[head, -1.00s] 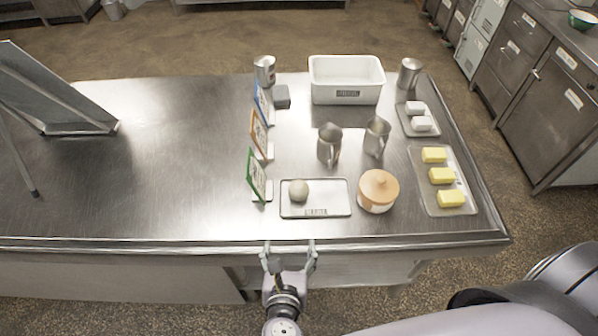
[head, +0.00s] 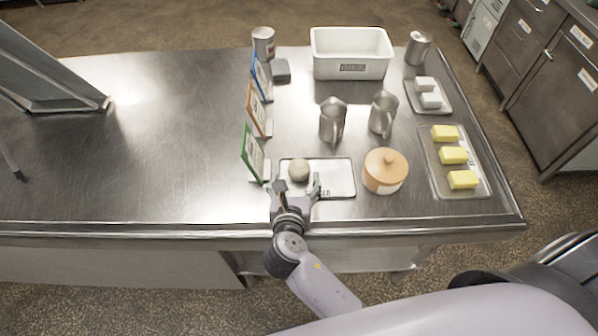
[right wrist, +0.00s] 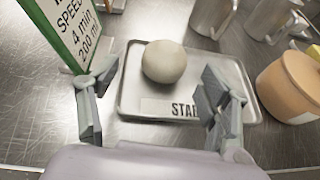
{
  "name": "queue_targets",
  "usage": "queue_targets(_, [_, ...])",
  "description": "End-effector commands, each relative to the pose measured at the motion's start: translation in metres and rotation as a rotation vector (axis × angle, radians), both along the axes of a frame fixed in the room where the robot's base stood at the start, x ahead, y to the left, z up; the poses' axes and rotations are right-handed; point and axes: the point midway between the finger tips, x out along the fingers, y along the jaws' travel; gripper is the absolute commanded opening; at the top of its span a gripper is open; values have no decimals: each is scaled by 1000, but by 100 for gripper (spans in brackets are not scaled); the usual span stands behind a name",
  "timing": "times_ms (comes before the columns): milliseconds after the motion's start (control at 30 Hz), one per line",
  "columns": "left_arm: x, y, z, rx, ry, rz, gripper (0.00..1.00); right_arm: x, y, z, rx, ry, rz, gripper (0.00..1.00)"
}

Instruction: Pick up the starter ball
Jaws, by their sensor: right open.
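The starter ball (head: 299,170) is a pale, round dough-coloured ball on the left part of a small metal tray (head: 340,180) with a printed label. In the right wrist view, the ball (right wrist: 164,62) sits beyond my fingertips, roughly between their lines, on the tray (right wrist: 236,72). My right gripper (head: 297,188) is open and empty, over the tray's near left edge just short of the ball. Its two fingers also show in the right wrist view (right wrist: 150,85), apart and not touching the ball. My left gripper is not in view.
A green-framed card (head: 252,153) stands close left of the tray. A lidded orange jar (head: 385,171) stands to the right, with metal jugs (head: 332,121) behind. A tray of butter blocks (head: 476,190) lies farther right. The table's left part is largely clear.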

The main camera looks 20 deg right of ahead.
Motion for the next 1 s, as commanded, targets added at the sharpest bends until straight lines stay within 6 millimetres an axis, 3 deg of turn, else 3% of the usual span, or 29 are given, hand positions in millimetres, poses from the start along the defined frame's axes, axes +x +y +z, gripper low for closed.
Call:
queue_targets(100, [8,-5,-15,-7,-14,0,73,10,-7,-9,0,-3,-2,72])
queue_targets(300, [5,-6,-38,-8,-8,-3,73,31,-20,-17,0,-3,-2,72])
queue_targets(700, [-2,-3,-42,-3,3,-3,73,40,-23,-17,-1,0,0,72])
queue_targets(1000, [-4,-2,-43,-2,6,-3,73,40,-23,-18,-1,1,0,52])
